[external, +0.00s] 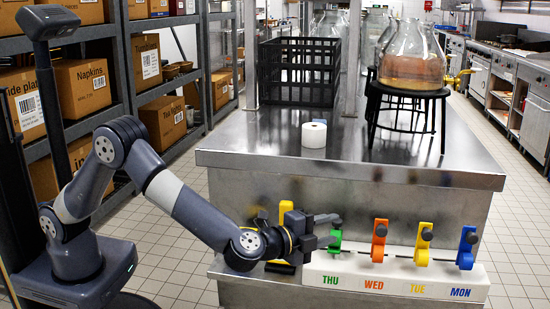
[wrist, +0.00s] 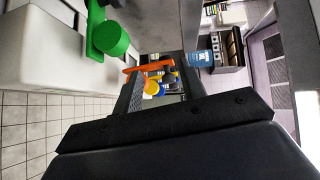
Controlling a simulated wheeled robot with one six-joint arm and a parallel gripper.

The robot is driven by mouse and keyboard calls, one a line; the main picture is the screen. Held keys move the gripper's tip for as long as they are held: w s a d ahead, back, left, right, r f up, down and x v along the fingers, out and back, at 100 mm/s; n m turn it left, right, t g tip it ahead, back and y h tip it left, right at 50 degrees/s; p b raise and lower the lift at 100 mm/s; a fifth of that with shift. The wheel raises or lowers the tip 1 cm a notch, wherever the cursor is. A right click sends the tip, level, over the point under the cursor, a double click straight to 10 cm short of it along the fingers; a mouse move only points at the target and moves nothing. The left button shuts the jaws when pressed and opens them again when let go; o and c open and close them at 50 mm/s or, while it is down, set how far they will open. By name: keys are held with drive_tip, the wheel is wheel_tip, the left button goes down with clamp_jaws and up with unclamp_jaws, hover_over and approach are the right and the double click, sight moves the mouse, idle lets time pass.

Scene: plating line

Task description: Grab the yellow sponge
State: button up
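No yellow thing in view is clearly a sponge. In the external view, my gripper (external: 332,229) is at the front of the steel counter, beside the green THU lever (external: 335,240). A yellow piece (external: 286,212) shows just behind my wrist, and another yellow piece with a black end (external: 280,267) shows below it. My wrist hides what lies between, so I cannot tell what they are. In the wrist view, dark gripper parts fill the lower half, with a green knob (wrist: 110,38) at upper left.
A white rack (external: 400,278) with orange, yellow and blue levers runs right of my gripper. A white roll (external: 314,135), a black crate (external: 298,72) and a glass jar (external: 412,55) on a black stand are on the counter (external: 250,150). Shelves of boxes stand left; the aisle between is tiled.

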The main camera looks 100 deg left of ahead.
drive_tip(key=o, duration=0.4)
drive_tip(key=s+a+f+n+g+h+b, duration=0.1)
drive_tip(key=s+a+f+n+g+h, duration=0.2)
drive_tip(key=s, duration=0.7)
drive_tip(key=s+a+f+n+g+h+b, duration=0.1)
drive_tip(key=s+a+n+g+h, duration=0.25)
drive_tip(key=s, duration=0.65)
drive_tip(key=s+a+f+n+g+h+b, duration=0.1)
drive_tip(key=s+a+f+n+g, duration=0.25)
drive_tip(key=s, duration=0.65)
drive_tip(key=s+d+f+n+h+b, duration=0.2)
drive_tip(key=s+d+f+n+h, duration=0.2)
drive_tip(key=s+d+n+h, duration=0.35)
drive_tip(key=w+a+r+n+t+y+p, duration=0.15)
drive_tip(key=a+n+t, duration=0.45)
drive_tip(key=n, duration=0.8)
drive_tip(key=w+a+n+t+y+p, duration=0.1)
drive_tip(key=w+a+n+t+y, duration=0.35)
drive_tip(key=n, duration=0.85)
drive_tip(key=shift+t+h, duration=0.45)
drive_tip(key=shift+h, duration=0.35)
drive_tip(key=w+a+f+b, duration=0.1)
drive_tip(key=w, duration=0.1)
drive_tip(key=w+a+f+b, duration=0.1)
drive_tip(key=w, duration=0.2)
drive_tip(key=w+a+f, duration=0.1)
drive_tip(key=w+f, duration=0.1)
drive_tip(key=w, duration=0.1)
drive_tip(key=shift+b, duration=0.4)
